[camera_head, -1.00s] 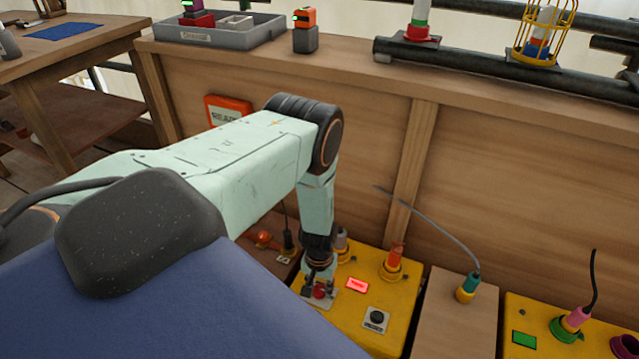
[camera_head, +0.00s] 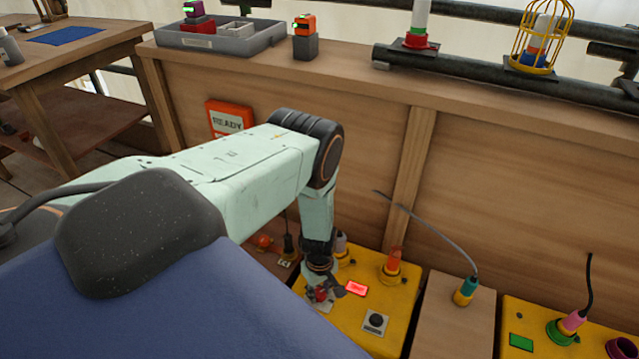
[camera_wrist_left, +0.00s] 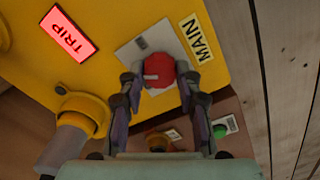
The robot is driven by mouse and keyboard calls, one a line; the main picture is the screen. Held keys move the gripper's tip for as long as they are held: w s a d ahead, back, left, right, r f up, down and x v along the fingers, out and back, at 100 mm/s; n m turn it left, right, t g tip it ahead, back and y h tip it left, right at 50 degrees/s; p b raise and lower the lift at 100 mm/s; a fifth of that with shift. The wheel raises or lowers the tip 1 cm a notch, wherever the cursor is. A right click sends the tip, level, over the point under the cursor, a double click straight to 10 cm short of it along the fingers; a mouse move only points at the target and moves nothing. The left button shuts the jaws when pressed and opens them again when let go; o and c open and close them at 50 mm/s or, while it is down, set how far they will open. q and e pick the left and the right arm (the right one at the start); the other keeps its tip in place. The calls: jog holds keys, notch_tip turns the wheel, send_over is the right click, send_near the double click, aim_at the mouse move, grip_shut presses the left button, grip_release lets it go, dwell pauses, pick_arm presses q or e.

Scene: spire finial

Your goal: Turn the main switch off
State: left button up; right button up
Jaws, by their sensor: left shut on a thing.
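The main switch is a round red knob (camera_wrist_left: 160,71) on a pale plate (camera_wrist_left: 136,52) beside a MAIN label (camera_wrist_left: 196,38), on a yellow panel box (camera_head: 345,318). In the left wrist view, my left gripper (camera_wrist_left: 160,78) has one finger on each side of the knob and is shut on it. In the head view, my left gripper (camera_head: 319,293) reaches down to the knob at the box's left part and partly hides it. My right gripper is not in view.
A TRIP light (camera_head: 356,289) glows red beside the knob. An orange plug (camera_head: 391,264) stands on the box behind it, and a black dial (camera_head: 376,321) sits in front. A second yellow box (camera_head: 545,335) with a green light (camera_head: 521,342) is at the right.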

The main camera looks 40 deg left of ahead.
aim_at(319, 293)
pick_arm(q)
jog(key=n, duration=0.5)
jog(key=shift+n, duration=0.7)
jog(key=o, duration=1.2)
jog(key=shift+c, duration=0.2)
jog(key=shift+r, duration=0.1)
notch_tip(319, 293, up, 12)
dwell(0.6)
